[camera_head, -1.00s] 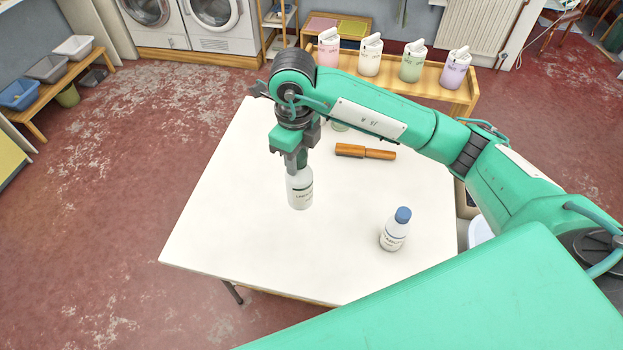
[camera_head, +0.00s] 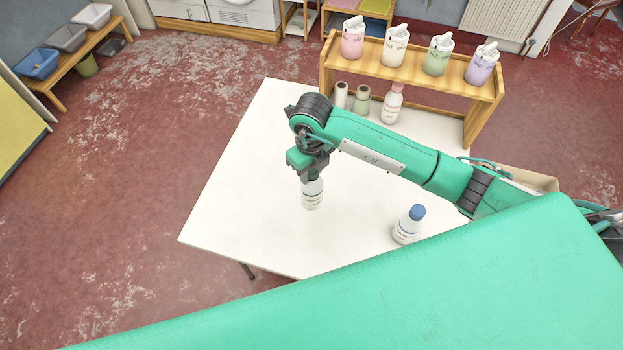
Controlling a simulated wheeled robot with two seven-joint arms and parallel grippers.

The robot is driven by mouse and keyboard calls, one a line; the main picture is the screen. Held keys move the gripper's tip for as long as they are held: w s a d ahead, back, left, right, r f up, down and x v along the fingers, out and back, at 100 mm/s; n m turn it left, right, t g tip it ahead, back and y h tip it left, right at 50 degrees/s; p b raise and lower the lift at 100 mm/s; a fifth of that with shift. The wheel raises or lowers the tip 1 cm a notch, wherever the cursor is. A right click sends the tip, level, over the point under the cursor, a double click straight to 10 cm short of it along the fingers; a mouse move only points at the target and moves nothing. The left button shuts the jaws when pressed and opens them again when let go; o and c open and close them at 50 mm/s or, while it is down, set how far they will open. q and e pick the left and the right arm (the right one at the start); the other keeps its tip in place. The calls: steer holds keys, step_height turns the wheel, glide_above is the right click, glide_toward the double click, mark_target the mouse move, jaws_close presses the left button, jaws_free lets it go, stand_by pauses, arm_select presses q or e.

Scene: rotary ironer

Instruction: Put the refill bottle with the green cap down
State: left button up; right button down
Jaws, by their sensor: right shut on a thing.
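My right gripper (camera_head: 312,176) points down over the white table (camera_head: 240,190) and is shut on the top of a white bottle (camera_head: 312,197). The bottle hangs upright below the fingers. Its cap is hidden by the gripper, so I cannot see the cap's colour. I cannot tell whether its base touches the table or is just above it. A second white bottle with a blue cap (camera_head: 408,225) stands to the right, apart from the gripper. My left gripper is not in view.
A wooden shelf (camera_head: 408,75) at the table's back holds several coloured dispensers. Below it stand a pink-capped bottle (camera_head: 392,104), a green-grey spool (camera_head: 361,99) and a pale spool (camera_head: 341,95). The table's left part is clear. My right arm covers part of the table.

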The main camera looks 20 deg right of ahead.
mark_target(311, 185)
step_height(311, 185, down, 6)
steer(key=shift+f+p, duration=0.1)
steer(key=shift+p, duration=0.65)
steer(key=shift+f, duration=0.2)
steer(key=c, duration=1)
jaws_free()
steer(key=shift+o, duration=0.2)
steer(key=shift+r, duration=0.1)
